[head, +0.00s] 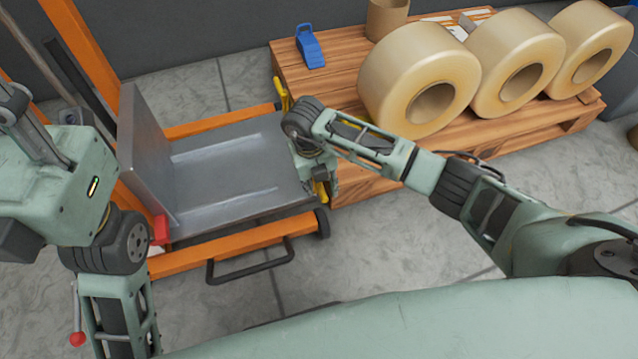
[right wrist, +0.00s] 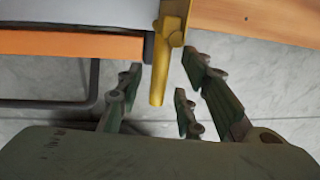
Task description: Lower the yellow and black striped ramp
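The yellow and black striped ramp (head: 281,93) stands upright, seen nearly edge-on, at the right end of a grey lift platform, beside a wooden pallet. Most of it is hidden behind my right arm. My right gripper (head: 318,168) is at its near end. In the right wrist view the ramp's yellow edge (right wrist: 160,75) lies between the spread fingers of my right gripper (right wrist: 160,105), with gaps on both sides. My left gripper (head: 25,120) is at the left edge, away from the ramp; its finger opening cannot be made out.
The grey platform (head: 228,165) is empty, on an orange lift frame (head: 235,248) with a black handle bar (head: 250,265). The wooden pallet (head: 345,100) holds several large tape rolls (head: 420,75) and a blue tape dispenser (head: 309,47). Grey floor is clear in front.

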